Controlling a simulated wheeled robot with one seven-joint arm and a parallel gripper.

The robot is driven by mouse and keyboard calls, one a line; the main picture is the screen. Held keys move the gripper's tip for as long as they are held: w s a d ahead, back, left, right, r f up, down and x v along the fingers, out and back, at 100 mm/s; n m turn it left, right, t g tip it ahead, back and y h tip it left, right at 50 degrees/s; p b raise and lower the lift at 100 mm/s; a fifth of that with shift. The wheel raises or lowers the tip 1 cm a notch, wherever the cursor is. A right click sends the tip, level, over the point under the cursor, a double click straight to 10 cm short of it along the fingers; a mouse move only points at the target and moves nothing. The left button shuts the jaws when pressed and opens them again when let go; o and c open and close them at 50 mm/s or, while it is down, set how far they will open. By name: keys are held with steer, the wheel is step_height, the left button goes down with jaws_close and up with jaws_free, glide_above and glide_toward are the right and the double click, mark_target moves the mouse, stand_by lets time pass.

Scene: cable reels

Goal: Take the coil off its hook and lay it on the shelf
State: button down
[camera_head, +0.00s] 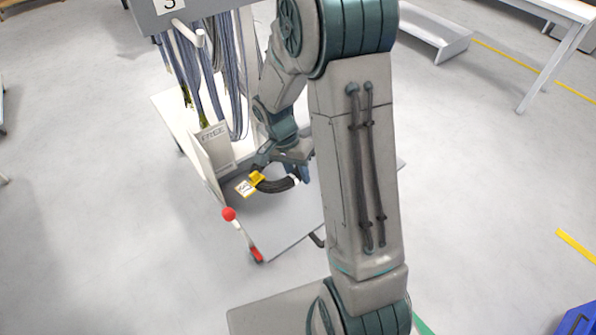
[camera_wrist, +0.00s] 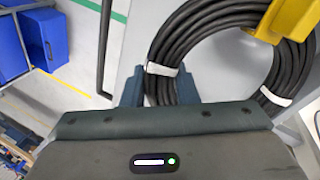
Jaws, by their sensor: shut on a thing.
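The coil (camera_wrist: 167,54) is a ring of black cable with white ties and a yellow piece at its upper right in the wrist view. In the head view the coil (camera_head: 272,186) shows partly, with the yellow piece and a white tag at its left. It is over the grey shelf (camera_head: 285,222) of the cart; I cannot tell whether it touches. My gripper (camera_wrist: 160,92) is shut on the coil's near side, a finger on either side of the cable bundle. In the head view my gripper (camera_head: 286,165) is partly hidden by my arm.
Hanging grey-blue cables (camera_head: 208,75) and a hook (camera_head: 198,38) are at the cart's upper left. A small white panel (camera_head: 215,147) stands left of the coil. A lever with a red ball (camera_head: 229,214) rises at the shelf's left edge. Blue bins (camera_wrist: 42,38) stand beyond.

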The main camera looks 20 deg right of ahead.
steer(key=shift+f+b, duration=1.9)
steer(key=shift+f, duration=1.4)
steer(key=shift+c, duration=2)
jaws_free()
steer(key=p+v, duration=0.6)
steer(key=v, duration=0.4)
steer(key=shift+r, duration=0.1)
